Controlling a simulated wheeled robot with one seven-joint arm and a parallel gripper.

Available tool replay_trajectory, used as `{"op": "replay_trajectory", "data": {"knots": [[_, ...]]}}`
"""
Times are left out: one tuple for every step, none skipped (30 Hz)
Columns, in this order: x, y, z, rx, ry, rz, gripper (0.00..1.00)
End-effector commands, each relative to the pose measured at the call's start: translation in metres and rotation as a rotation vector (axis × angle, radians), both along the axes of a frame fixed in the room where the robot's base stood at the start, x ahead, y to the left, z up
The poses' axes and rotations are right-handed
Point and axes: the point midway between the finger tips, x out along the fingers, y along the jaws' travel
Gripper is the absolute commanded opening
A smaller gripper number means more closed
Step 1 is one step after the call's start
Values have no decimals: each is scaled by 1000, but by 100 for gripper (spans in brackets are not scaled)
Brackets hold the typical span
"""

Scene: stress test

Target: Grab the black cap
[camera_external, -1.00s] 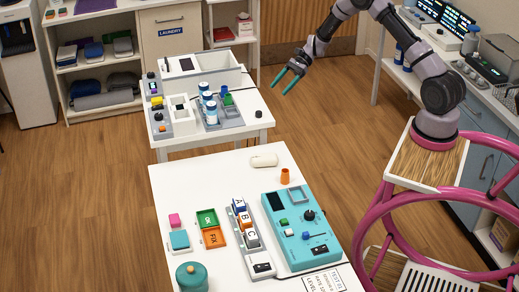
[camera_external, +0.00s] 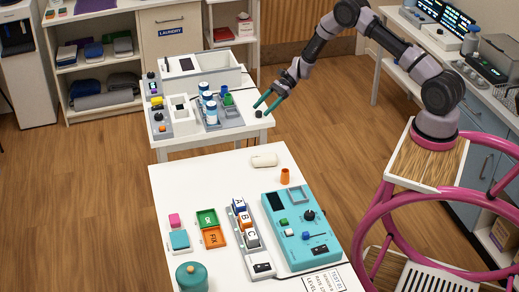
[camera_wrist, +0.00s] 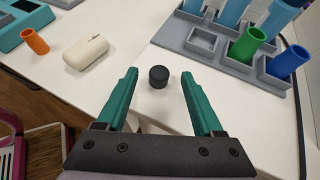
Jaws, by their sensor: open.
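The black cap (camera_external: 258,114) is a small dark cylinder standing on the white back table near its right front corner. In the wrist view the black cap (camera_wrist: 159,76) lies ahead of my fingers, centred between them and apart from both. My gripper (camera_external: 263,107) has teal fingers and is open and empty, close to the cap. In the wrist view my gripper (camera_wrist: 159,88) has its two fingers spread wide on either side of the cap's line. The cap is fully visible.
The grey rack (camera_wrist: 215,50) with blue, green and white tubes stands behind and right of the cap. A cream rounded object (camera_external: 264,160) and an orange cup (camera_external: 285,176) stand on the front table (camera_external: 180,190). Table surface around the cap is clear.

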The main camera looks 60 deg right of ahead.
Motion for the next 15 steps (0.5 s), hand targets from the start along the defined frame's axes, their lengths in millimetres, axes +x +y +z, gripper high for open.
{"op": "replay_trajectory", "data": {"knots": [[2, 7, -5, 0, 3, 2, 69], [3, 10, -7, 0, 2, 1, 69], [4, 12, -8, 0, 2, 1, 69], [5, 13, -9, 0, 2, 0, 69], [5, 14, -9, -1, 1, 0, 69], [5, 14, -9, -1, 1, -1, 69], [5, 13, -9, -1, 1, -1, 69], [5, 13, -9, -1, 1, -1, 69], [5, 13, -9, -1, 1, 0, 69], [5, 13, -9, -1, 0, 0, 69], [5, 13, -9, -1, 1, 0, 57], [5, 13, -9, -1, 1, 0, 42], [5, 13, -9, -1, 1, 0, 30], [5, 13, -9, -1, 0, 0, 19], [5, 13, -9, -1, 1, 0, 4]]}}
